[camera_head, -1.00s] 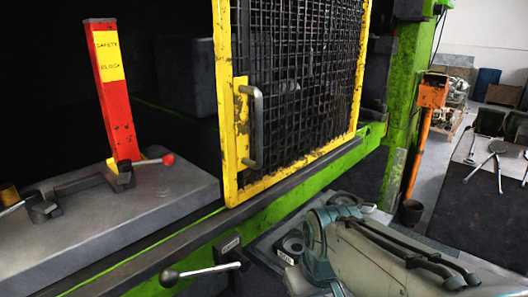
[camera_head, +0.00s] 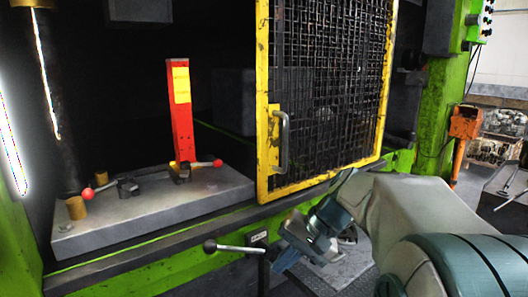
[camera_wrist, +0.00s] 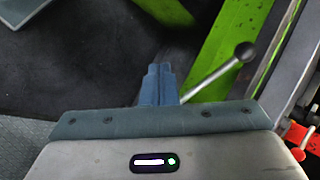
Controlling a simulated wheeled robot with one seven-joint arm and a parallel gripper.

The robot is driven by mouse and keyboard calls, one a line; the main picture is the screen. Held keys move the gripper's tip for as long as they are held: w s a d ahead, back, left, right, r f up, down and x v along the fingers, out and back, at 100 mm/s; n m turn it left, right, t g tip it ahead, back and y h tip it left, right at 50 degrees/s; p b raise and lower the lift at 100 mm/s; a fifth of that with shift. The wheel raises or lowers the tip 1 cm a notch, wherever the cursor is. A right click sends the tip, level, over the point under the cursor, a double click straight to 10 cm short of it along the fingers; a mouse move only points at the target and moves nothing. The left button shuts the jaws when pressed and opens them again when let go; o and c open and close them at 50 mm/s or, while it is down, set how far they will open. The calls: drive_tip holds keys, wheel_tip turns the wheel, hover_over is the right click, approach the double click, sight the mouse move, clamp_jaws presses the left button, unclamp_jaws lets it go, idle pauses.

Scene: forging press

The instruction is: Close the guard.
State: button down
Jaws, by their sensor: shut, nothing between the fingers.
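The guard (camera_head: 263,110) is a yellow-framed black mesh panel with a grey bar handle (camera_head: 283,142) on its left upright. It covers the right part of the press opening; the left part is uncovered. My gripper (camera_head: 281,262) is below the guard's lower edge, in front of the green press rail, apart from the handle. In the wrist view its blue fingers (camera_wrist: 158,84) are together with nothing between them. A black-knobbed lever (camera_head: 232,247) is just left of my gripper in the head view; it also shows behind the fingers in the wrist view (camera_wrist: 215,75).
A red safety block (camera_head: 181,125) with a yellow label stands upright on the grey die bed (camera_head: 210,193), beside red-knobbed clamps (camera_head: 130,183). An orange post (camera_head: 463,135) stands at the right. Dark floor (camera_wrist: 70,60) shows clear at the left of the wrist view.

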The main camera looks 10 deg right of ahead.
drive_tip(key=w+d+r+m+t+y+p, duration=0.1)
drive_tip(key=w+d+r+t+y, duration=0.35)
drive_tip(key=d+r, duration=0.5)
drive_tip(key=w+d+r+t+y+p, duration=0.1)
drive_tip(key=w+d+r+t+y, duration=0.3)
drive_tip(key=d+r, duration=0.55)
drive_tip(key=s+a+f+p+x, duration=0.1)
drive_tip(key=f+p+x, duration=0.1)
drive_tip(key=x, duration=0.9)
drive_tip(key=shift+a+g, duration=0.2)
drive_tip(key=shift+g, duration=0.15)
drive_tip(key=shift+a, duration=0.15)
